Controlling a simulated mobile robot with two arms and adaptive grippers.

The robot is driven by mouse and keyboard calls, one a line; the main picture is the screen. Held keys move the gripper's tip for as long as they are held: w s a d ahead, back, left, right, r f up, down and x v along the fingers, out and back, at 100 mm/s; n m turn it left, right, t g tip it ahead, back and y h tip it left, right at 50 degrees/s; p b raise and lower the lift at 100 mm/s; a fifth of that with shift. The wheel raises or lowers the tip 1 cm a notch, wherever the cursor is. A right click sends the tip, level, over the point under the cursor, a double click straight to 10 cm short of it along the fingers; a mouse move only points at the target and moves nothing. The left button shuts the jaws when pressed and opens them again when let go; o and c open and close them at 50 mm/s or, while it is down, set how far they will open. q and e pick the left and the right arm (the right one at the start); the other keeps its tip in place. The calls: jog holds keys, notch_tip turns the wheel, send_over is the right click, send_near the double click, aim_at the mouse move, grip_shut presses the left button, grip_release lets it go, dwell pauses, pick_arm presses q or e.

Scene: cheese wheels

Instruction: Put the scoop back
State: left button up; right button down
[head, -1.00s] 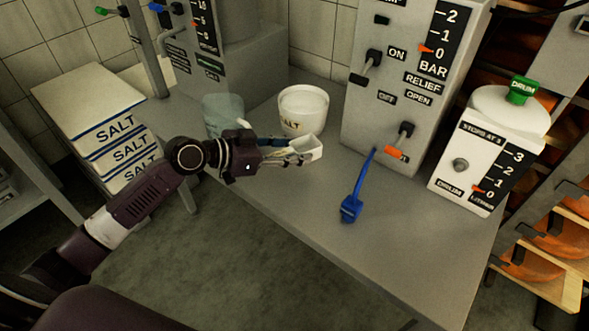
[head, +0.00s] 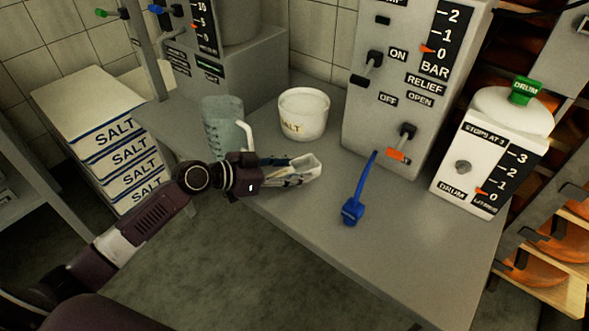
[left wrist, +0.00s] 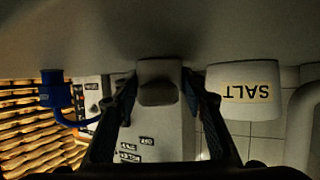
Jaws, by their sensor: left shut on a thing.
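The white scoop (head: 307,165) is held by my left gripper (head: 287,172), over the front left part of the grey table. In the left wrist view the scoop (left wrist: 158,75) shows between the two dark fingers, which are shut on it; its handle is mostly hidden. The white salt tub (head: 303,118) stands upright on the table behind the scoop, apart from it. The tub also shows upside down at the right of the left wrist view (left wrist: 243,85). My right gripper is not in view.
A clear jug (head: 221,125) stands left of the tub, close behind my left arm. A blue brush (head: 352,210) lies right of the scoop. The machine with levers (head: 365,125) and white drum box (head: 480,160) stand behind. The table front (head: 410,255) is clear.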

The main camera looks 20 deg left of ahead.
pick_arm(q)
jog(key=o, duration=1.1)
jog(key=shift+r, duration=0.1)
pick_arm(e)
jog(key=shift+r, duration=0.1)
pick_arm(q)
jog(key=shift+v, duration=1.1)
jog(key=v, duration=0.8)
jog(key=shift+s+a, duration=0.2)
jog(key=shift+s, duration=0.05)
jog(key=shift+s+a+r, duration=0.35)
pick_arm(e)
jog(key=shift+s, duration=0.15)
